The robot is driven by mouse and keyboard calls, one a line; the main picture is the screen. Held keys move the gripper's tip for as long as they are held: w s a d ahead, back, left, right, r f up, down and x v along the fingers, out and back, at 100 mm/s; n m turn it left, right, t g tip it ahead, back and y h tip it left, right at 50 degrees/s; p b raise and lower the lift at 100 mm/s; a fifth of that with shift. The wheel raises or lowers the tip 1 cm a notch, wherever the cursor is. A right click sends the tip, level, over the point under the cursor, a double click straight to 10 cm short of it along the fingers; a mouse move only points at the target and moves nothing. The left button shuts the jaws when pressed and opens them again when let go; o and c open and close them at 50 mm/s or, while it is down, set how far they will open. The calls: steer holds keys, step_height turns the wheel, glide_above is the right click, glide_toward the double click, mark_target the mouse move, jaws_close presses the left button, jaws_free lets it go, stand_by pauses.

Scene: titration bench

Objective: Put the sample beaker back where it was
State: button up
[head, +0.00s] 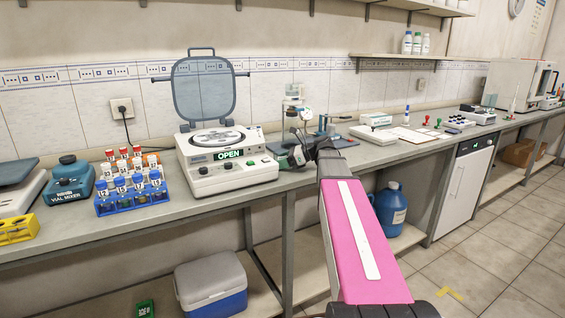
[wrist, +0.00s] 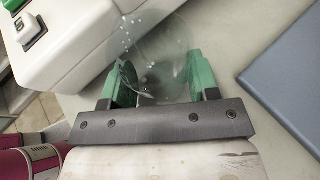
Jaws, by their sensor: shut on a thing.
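My gripper (wrist: 161,76) is shut on a clear glass beaker (wrist: 152,40), with one green finger pad on each side of it in the wrist view. The beaker looks round and see-through, with pale specks on it. Whether it touches the bench is hard to tell. In the head view my gripper (head: 297,156) is over the bench, just right of the white centrifuge. The beaker cannot be made out clearly there, partly hidden by my arm.
The white centrifuge (head: 232,180) has its lid raised and reads OPEN. A rack of vials (head: 133,200) and a vial mixer (head: 68,185) stand left of it. A blue-grey flat plate (wrist: 285,75) lies right of my gripper. A small stand (head: 293,108) is behind it.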

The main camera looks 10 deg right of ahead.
steer(key=shift+f, duration=0.15)
steer(key=o, duration=1)
steer(key=shift+s+d+r, duration=0.1)
steer(key=shift+d+r, duration=0.15)
steer(key=shift+r, duration=0.05)
steer(key=v, duration=1.1)
steer(key=shift+s+d+r, duration=0.1)
steer(key=shift+d+r, duration=0.05)
steer(key=shift+d, duration=0.05)
